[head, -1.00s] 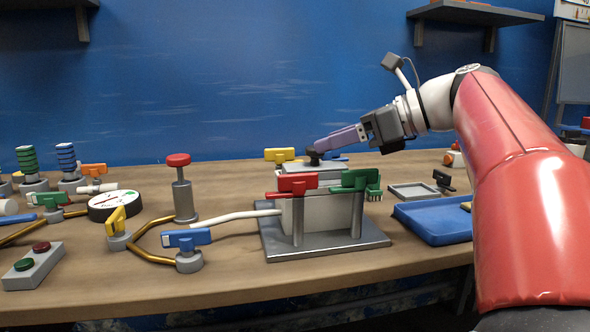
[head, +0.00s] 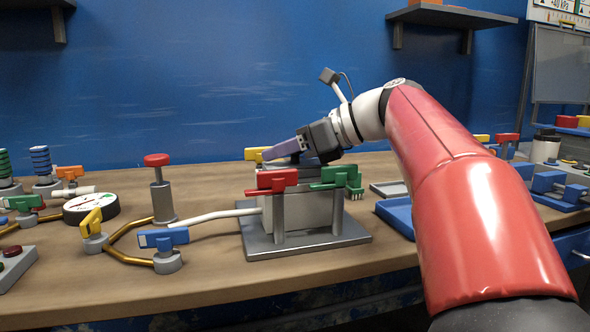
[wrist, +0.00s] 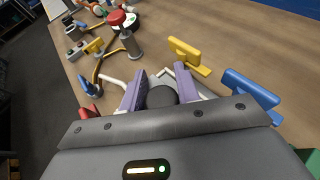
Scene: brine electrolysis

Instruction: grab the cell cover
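The cell cover (head: 322,161) is a grey lid with a dark round knob (wrist: 162,96). It sits on top of the pale box-shaped cell (head: 308,212), which stands on a grey metal base. My gripper (head: 282,151) is just above the cover, tilted down toward the left. In the wrist view its two purple fingers (wrist: 158,84) are apart, one on each side of the knob. I cannot tell whether they touch it. In the head view the gripper hides the knob and part of the cover.
Red (head: 272,181) and green (head: 336,177) clamps stand at the front of the cell; yellow (wrist: 188,54) and blue (wrist: 250,94) ones stand behind. A white hose (head: 212,214) runs left to a blue-handled valve (head: 163,238). A blue tray (head: 397,215) is at the right.

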